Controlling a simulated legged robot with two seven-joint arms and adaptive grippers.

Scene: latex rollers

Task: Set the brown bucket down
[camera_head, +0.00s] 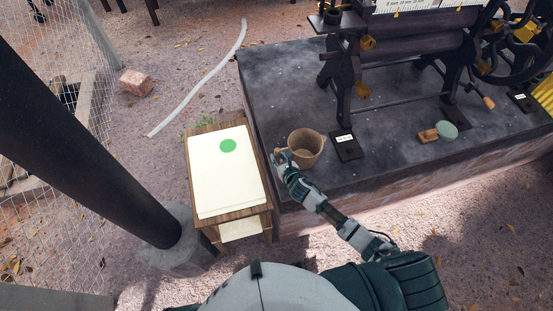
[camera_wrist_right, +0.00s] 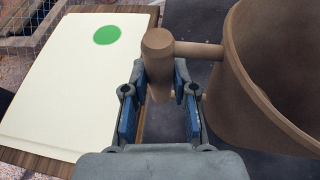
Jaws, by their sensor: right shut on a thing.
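The brown bucket (camera_head: 306,146) is at the left end of the dark slab, close to the slab's left edge. It looks upright, and I cannot tell whether its base touches the slab. My right gripper (camera_head: 281,157) is at the bucket's left side. In the right wrist view the bucket (camera_wrist_right: 270,75) fills the right side, with a handle sticking out to the left. My right gripper (camera_wrist_right: 160,95) has its fingers on both sides of the handle's knobbed end and is shut on it. My left gripper is not in view.
A small wooden table (camera_head: 261,187) with cream sheets and a green disc (camera_head: 228,146) stands left of the dark slab (camera_head: 275,82). The roller machine (camera_head: 400,50) stands on the slab to the right. A black post (camera_head: 90,130) rises at the left.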

